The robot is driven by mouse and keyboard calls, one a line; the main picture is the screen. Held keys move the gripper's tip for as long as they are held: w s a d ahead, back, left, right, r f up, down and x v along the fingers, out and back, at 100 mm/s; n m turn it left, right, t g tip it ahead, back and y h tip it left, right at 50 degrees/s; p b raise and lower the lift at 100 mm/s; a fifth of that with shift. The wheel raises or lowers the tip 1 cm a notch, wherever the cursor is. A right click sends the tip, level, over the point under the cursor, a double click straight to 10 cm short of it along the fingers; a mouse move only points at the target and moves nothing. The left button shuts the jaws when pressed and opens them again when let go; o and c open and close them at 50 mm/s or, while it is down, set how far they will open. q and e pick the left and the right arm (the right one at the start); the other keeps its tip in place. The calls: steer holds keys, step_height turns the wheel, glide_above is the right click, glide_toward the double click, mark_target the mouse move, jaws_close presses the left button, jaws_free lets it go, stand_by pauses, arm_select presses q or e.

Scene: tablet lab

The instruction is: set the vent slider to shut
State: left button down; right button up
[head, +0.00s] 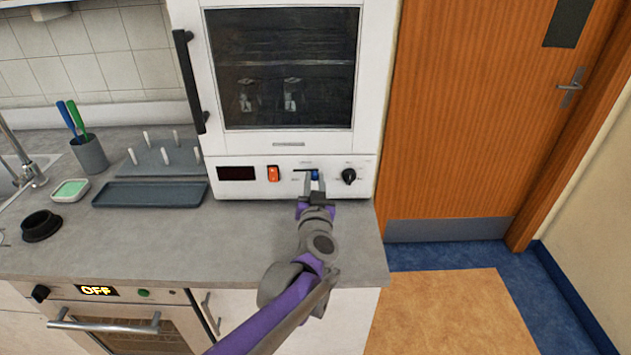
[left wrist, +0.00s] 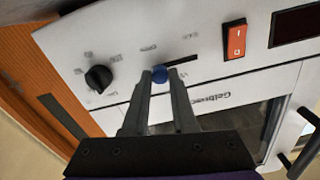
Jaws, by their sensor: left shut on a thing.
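The vent slider is a small blue knob (head: 315,175) on the white front panel of the oven-like cabinet. A dark slot runs from it to the left in the head view, so the knob sits at the slot's right end. In the left wrist view, which is turned over, the blue knob (left wrist: 160,74) has the slot running to its right. My left gripper (head: 315,184) is shut on the knob, one finger on each side of it. The lettering by the slot is too small to read surely. My right gripper is out of view.
On the same panel are an orange rocker switch (head: 273,173), a dark display (head: 236,173) and a black rotary knob (head: 349,176) close right of the slider. The counter (head: 230,240) below is clear. A peg rack (head: 168,158) and dark tray (head: 150,194) stand left.

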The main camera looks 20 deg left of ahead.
arm_select(q)
steer(key=a, duration=0.2)
steer(key=s+a, duration=0.1)
steer(key=a, duration=0.1)
steer(key=shift+s+a, duration=0.2)
steer(key=shift+a, duration=0.15)
steer(key=shift+d, duration=0.1)
steer(key=c, duration=0.7)
jaws_free()
steer(key=shift+a, duration=0.2)
steer(key=shift+d, duration=0.15)
steer(key=shift+s+d, duration=0.1)
steer(key=shift+s, duration=0.25)
steer(key=v, duration=1)
